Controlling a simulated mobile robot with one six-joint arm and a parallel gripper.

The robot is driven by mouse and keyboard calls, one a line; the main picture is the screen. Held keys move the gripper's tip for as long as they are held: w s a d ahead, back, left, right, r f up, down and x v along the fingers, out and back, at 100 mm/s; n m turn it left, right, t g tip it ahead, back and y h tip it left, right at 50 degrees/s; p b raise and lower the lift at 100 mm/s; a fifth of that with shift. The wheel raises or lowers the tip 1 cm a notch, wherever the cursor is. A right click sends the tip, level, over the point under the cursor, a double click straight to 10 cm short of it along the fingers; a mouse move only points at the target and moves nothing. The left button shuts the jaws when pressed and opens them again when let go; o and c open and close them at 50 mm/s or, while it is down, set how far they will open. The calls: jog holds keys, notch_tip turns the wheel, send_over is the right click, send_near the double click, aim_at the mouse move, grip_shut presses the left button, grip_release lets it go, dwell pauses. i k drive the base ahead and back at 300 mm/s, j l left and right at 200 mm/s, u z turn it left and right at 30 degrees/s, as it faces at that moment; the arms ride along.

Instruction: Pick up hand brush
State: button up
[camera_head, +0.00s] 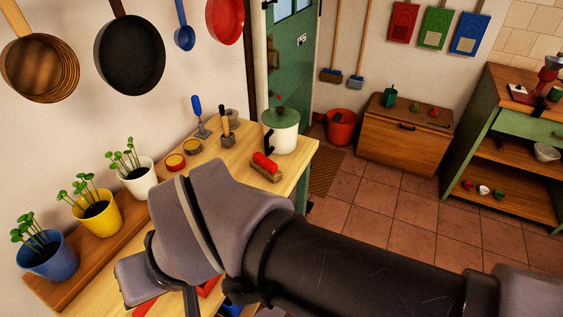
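A hand brush (266,166) with a red top and a brown lower part lies on the light wooden worktop (235,160), close to its right edge. My arm crosses the lower middle of the view, in front of the worktop. My gripper (190,300) is at the lower left, mostly hidden behind my own arm links and cut off by the bottom edge. It is below and left of the brush and apart from it. Its fingers do not show clearly, so I cannot tell whether it is open or shut.
A white pot with a green lid (281,130) stands just behind the brush. Left of it are a blue-handled tool (198,115), a block with handled tools (227,135) and small round tins (175,161). Potted plants (97,210) line the left. Pans hang above. Tiled floor lies right.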

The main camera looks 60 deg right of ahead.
aim_at(264, 165)
jog(key=z, duration=1.6)
jog(key=i+l, duration=0.3)
jog(key=i, duration=0.15)
jog(key=i+l+u, duration=0.1)
jog(key=i+l, duration=0.2)
jog(key=i, duration=0.2)
